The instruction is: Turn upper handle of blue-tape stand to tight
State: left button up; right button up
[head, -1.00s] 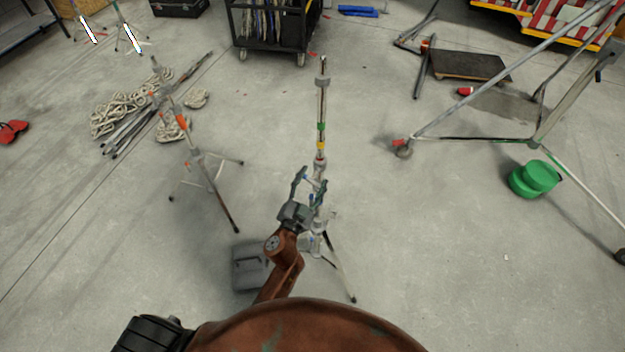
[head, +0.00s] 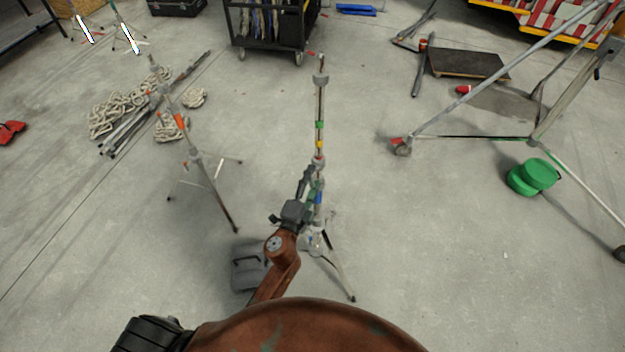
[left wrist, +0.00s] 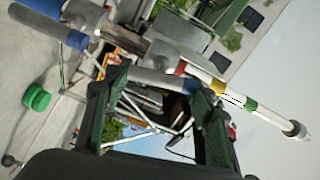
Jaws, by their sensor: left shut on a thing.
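The blue-tape stand (head: 320,110) stands upright in the middle of the head view, with green and yellow bands higher up and blue tape (head: 318,198) lower down. My left gripper (head: 309,178) is at the stand's upper joint, just above the blue tape. In the left wrist view the stand runs diagonally, with blue tape (left wrist: 77,40) at upper left. The left fingers (left wrist: 157,92) are shut on a short grey piece, the upper handle (left wrist: 155,81), lying between their tips. The fingers hide part of the handle. My right gripper is in no view.
A second stand with orange tape (head: 181,122) stands to the left, near coiled rope (head: 110,115). A grey case (head: 247,268) lies by my left arm. Green round containers (head: 532,177) and a large wheeled frame (head: 480,80) are at right. Floor around the stand is mostly clear.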

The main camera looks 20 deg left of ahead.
pick_arm(q)
jog(key=shift+m, duration=0.5)
jog(key=o, duration=1.2)
jog(key=shift+s, duration=0.15)
jog(key=shift+s+f, duration=0.1)
jog(key=shift+s, duration=0.25)
jog(key=s, duration=1.1)
jog(key=shift+a, duration=0.25)
jog(key=shift+a, duration=0.1)
